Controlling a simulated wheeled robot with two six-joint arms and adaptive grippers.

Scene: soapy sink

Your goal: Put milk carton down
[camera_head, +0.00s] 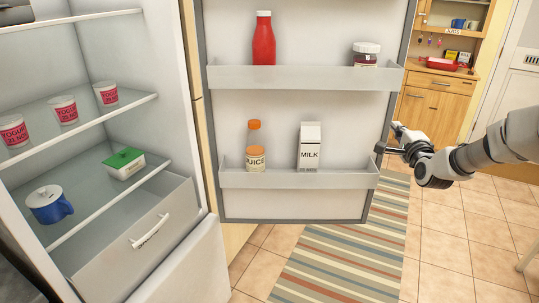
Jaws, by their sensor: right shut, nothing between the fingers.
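The white milk carton (310,146) stands upright in the lower shelf (290,179) of the open fridge door, and the shelf's front hides its base. A juice bottle with an orange cap (255,147) stands to its left. My right gripper (388,140) is at the door's right edge, to the right of the carton and apart from it. It is shut and holds nothing. My left gripper is not in view.
The upper door shelf (300,79) holds a red bottle (263,40) and a jar (366,55). The fridge shelves at left hold yogurt cups (64,110), a green-lidded box (124,162) and a blue pot (49,206). A striped rug (345,262) lies on the tiled floor.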

